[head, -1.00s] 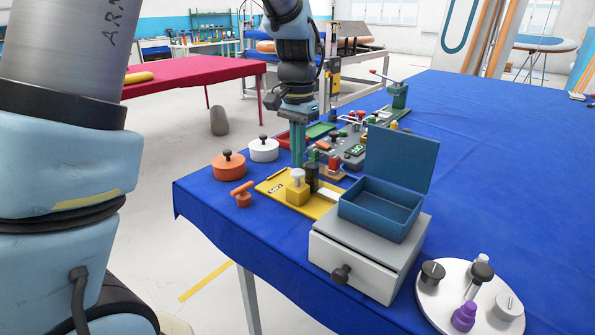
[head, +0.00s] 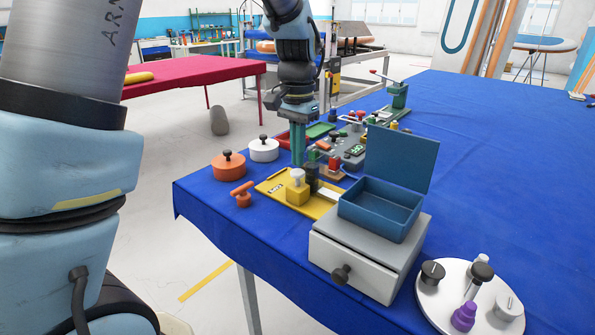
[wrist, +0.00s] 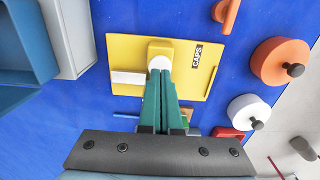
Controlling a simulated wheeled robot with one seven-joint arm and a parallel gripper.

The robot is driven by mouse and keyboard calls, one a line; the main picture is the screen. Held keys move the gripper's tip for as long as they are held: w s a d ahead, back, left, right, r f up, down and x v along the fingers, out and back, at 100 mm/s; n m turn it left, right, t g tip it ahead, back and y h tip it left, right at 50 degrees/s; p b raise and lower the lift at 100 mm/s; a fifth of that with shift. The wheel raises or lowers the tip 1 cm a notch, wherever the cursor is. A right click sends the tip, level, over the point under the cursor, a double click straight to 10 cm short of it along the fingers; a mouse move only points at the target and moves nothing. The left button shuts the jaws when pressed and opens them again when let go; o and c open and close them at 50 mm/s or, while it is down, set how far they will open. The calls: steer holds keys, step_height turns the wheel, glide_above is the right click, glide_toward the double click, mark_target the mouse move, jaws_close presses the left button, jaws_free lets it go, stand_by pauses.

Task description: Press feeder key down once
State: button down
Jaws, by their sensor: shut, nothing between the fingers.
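A yellow plate (head: 272,187) marked CAPS lies flat on the blue table. On it stands a yellow block with a white round-topped key (head: 297,175), which looks like the feeder key; it also shows in the wrist view (wrist: 160,62). My gripper (head: 298,164) points down with its green fingers together and empty. In the head view its tips are close to the white key top. In the wrist view the tips (wrist: 162,74) overlap the near edge of the key. I cannot tell whether they touch it.
A white strip (wrist: 128,77) lies on the plate beside the block. A dark cylinder (head: 312,178) stands close to the key. An open blue box (head: 385,205) sits on a drawer unit (head: 350,265) nearby. Orange (head: 228,166) and white (head: 264,150) lidded pots stand at left.

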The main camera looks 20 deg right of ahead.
mark_target(298, 171)
steer(key=shift+f+b, duration=1.15)
steer(key=shift+f, duration=0.9)
steer(key=shift+r, duration=0.15)
stand_by(0.6)
steer(key=shift+r+p, duration=3.9)
steer(key=shift+r, duration=0.55)
steer(key=s+a+f+n, duration=0.2)
steer(key=a+n, duration=0.3)
steer(key=a, duration=1)
steer(key=s+a+f+n+t, duration=0.1)
steer(key=a+n, duration=0.5)
steer(key=a, duration=0.9)
steer(key=shift+s+f+t, duration=0.3)
steer(key=shift+s+f, duration=0.2)
steer(key=shift+f, duration=0.1)
